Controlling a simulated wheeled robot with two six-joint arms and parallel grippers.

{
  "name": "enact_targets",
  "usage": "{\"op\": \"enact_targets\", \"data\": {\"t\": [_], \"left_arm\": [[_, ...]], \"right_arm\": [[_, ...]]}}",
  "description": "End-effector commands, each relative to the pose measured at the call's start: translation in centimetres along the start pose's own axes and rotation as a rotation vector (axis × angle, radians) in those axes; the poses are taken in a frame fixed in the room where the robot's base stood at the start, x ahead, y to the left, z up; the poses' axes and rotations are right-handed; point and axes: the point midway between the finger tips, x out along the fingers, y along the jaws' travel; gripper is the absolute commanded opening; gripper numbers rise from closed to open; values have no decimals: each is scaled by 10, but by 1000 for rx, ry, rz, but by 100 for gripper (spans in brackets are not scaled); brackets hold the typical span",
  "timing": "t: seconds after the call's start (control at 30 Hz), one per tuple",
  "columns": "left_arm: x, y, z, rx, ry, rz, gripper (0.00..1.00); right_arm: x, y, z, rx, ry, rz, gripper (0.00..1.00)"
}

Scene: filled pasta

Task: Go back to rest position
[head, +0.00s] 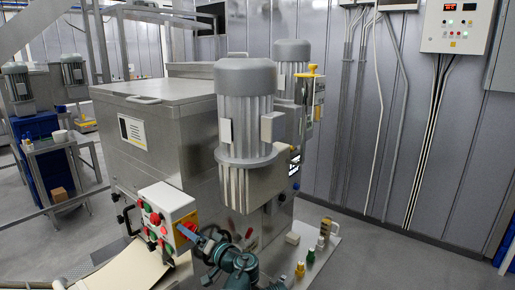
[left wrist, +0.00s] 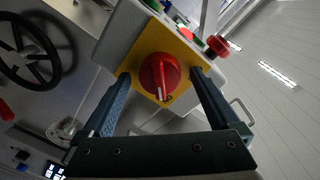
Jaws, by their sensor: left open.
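My left gripper (head: 188,232) is at the right side of the grey control box (head: 165,205) on the machine's front. In the left wrist view my left gripper (left wrist: 160,76) is open, with one blue finger on each side of a red rotary knob (left wrist: 158,80) on a yellow plate (left wrist: 183,58). I cannot tell whether the fingers touch the knob or the box. In the head view the fingers cover part of the box's side. My right gripper is not in view.
The steel machine (head: 170,130) with a large grey motor (head: 245,110) stands close behind my arm. A red button (left wrist: 218,45) sticks out beside one finger in the left wrist view. A black handwheel (left wrist: 28,52) is at its left. Small fittings stand on a plate (head: 318,262). Open floor (head: 385,262) lies right.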

Motion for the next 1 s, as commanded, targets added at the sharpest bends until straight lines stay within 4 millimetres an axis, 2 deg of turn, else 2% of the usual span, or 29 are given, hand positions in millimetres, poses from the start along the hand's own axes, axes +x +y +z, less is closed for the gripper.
{"op": "enact_targets", "data": {"t": [0.3,0.5,1.0], "left_arm": [[0,0,1,-288,17,-4,96],[0,0,1,-407,25,-6,96],[0,0,1,-462,28,-6,96]], "right_arm": [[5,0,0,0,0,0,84],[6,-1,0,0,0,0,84],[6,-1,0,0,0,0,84]]}}
